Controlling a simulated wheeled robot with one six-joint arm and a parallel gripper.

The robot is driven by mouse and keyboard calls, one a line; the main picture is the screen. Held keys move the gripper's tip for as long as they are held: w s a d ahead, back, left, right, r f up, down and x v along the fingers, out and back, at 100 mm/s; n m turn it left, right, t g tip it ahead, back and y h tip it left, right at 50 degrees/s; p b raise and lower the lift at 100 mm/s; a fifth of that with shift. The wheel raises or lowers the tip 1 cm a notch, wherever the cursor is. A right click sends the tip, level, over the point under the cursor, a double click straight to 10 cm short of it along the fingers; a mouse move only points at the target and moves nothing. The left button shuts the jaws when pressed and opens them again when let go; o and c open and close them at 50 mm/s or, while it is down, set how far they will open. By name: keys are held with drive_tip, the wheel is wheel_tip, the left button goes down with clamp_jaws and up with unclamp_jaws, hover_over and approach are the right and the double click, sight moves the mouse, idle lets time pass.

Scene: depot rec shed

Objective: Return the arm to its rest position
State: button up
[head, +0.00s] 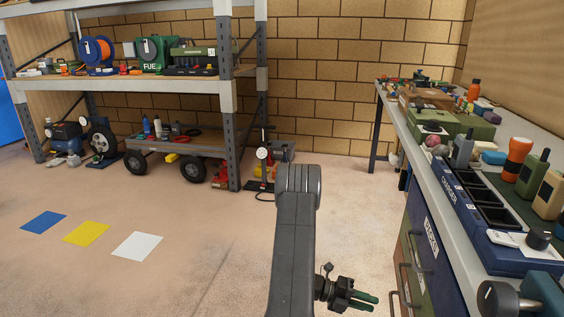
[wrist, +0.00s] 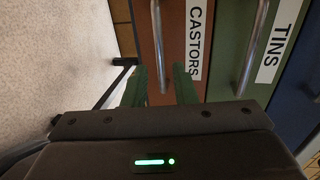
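My gripper (head: 367,302) shows low in the head view, to the right of my raised arm link, in front of the workbench drawers. Its two green fingers also show in the wrist view (wrist: 161,82), apart with nothing held between them. They point towards the drawer fronts. A brown drawer (wrist: 170,45) labelled CASTORS is in front of the fingers, and a green drawer (wrist: 224,60) labelled TINS is to its right. I cannot tell the exact gap between fingertips and drawers.
Drawer handles (head: 404,290) jut out near my gripper. A metal shelf (head: 120,88) and a cart (head: 185,147) stand back left. Floor to the left is clear, with coloured squares.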

sight(393, 309)
drive_tip(key=b+x, duration=0.1)
drive_tip(key=x, duration=0.7)
drive_tip(key=shift+d, duration=0.15)
